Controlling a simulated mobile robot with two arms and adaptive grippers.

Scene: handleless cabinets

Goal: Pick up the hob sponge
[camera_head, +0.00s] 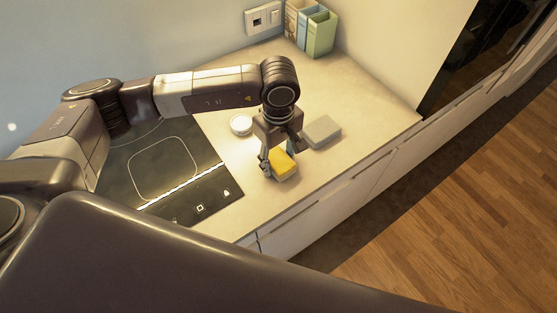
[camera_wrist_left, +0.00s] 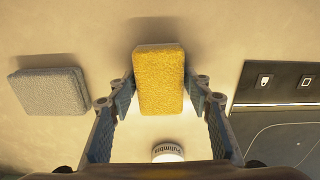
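A yellow sponge (camera_head: 282,164) with a pale base lies on the countertop to the right of the hob (camera_head: 165,165). My left gripper (camera_head: 279,168) points down with its fingers on either side of this sponge. In the left wrist view the yellow sponge (camera_wrist_left: 158,78) sits between the two fingertips (camera_wrist_left: 160,88), which are very close to its sides. Whether they press on it I cannot tell. A grey sponge (camera_head: 322,131) lies apart on the counter behind and to the right; it also shows in the left wrist view (camera_wrist_left: 50,91). My right gripper is out of view.
A small round white-topped container (camera_head: 241,124) stands behind and left of the gripper. Upright books or boxes (camera_head: 311,28) stand in the back corner by a wall socket (camera_head: 263,18). The counter's front edge (camera_head: 300,198) is close to the yellow sponge. The counter behind the grey sponge is clear.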

